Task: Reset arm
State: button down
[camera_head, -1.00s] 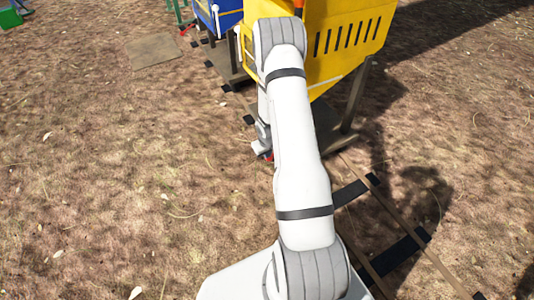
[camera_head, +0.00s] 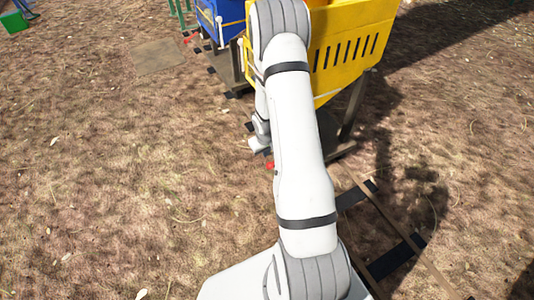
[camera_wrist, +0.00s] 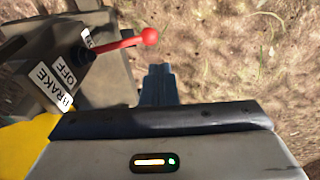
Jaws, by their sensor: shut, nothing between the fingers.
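My arm (camera_head: 300,150) stretches forward across the head view, and its wrist hangs down beside the yellow cart (camera_head: 350,45). My gripper (camera_wrist: 158,72) is shut and empty in the wrist view, with its dark fingers pressed together. A red lever (camera_wrist: 122,42) with a ball knob slants up just left of and beyond the fingertips, apart from them. It rises from a grey brake box (camera_wrist: 50,75) with white labels reading BRAKE and OFF. In the head view a bit of red (camera_head: 269,165) shows beside my wrist; my arm hides most of the brake box there.
The yellow cart stands on a track with dark sleepers (camera_head: 395,260). A blue cart (camera_head: 222,18) stands behind it. A green box (camera_head: 14,22) lies at the far left. The dry ground on the left is open.

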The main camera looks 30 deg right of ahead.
jog(key=shift+a+p+v, duration=0.15)
jog(key=shift+p+v, duration=0.15)
jog(key=shift+v, duration=0.75)
jog(key=shift+a+p+v, duration=0.1)
jog(key=shift+p+v, duration=0.15)
jog(key=shift+v, duration=0.8)
jog(key=s+a+f+p+v, duration=0.2)
jog(key=p+v, duration=0.6)
jog(key=v, duration=1.4)
jog(key=s+a+r+p+v, duration=0.1)
jog(key=a+p+v, duration=0.45)
jog(key=v, duration=1.65)
jog(key=s+a+r+y+p, duration=0.1)
jog(key=s+a+r+p, duration=0.1)
jog(key=s+r+p, duration=0.5)
jog(key=s+r, duration=0.3)
jog(key=r, duration=0.1)
jog(key=shift+s+a, duration=0.4)
